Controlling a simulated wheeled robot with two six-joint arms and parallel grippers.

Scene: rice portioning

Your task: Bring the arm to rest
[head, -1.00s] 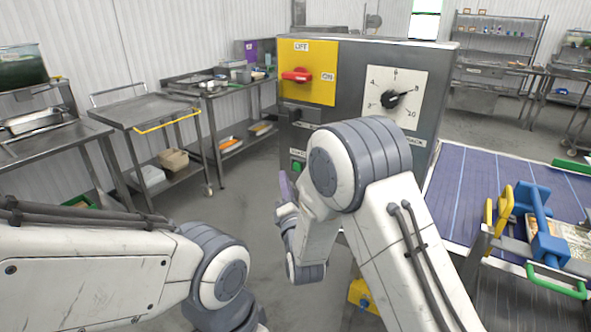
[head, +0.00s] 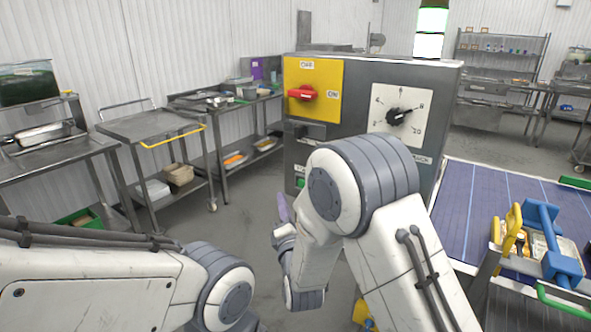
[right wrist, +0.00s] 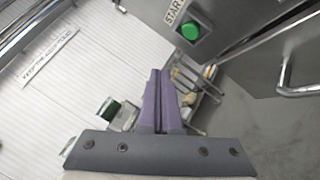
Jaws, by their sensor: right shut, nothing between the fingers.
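My right arm rises from the bottom of the head view and bends at a white and grey joint in front of the control cabinet. The purple fingers of my right gripper (head: 283,208) show just left of that arm, small and partly hidden. In the right wrist view the two purple fingers of the right gripper (right wrist: 160,76) lie side by side, shut and empty. They touch nothing that I can see. My left arm comes in from the left in the head view, and its gripper is out of sight.
The control cabinet (head: 350,100) has a red switch (head: 302,93), a dial (head: 399,116) and a green start button (right wrist: 190,31). A blue conveyor (head: 463,205) is at right, with a blue and yellow device (head: 545,230). Steel tables (head: 150,126) stand at left, with open floor (head: 232,210) between.

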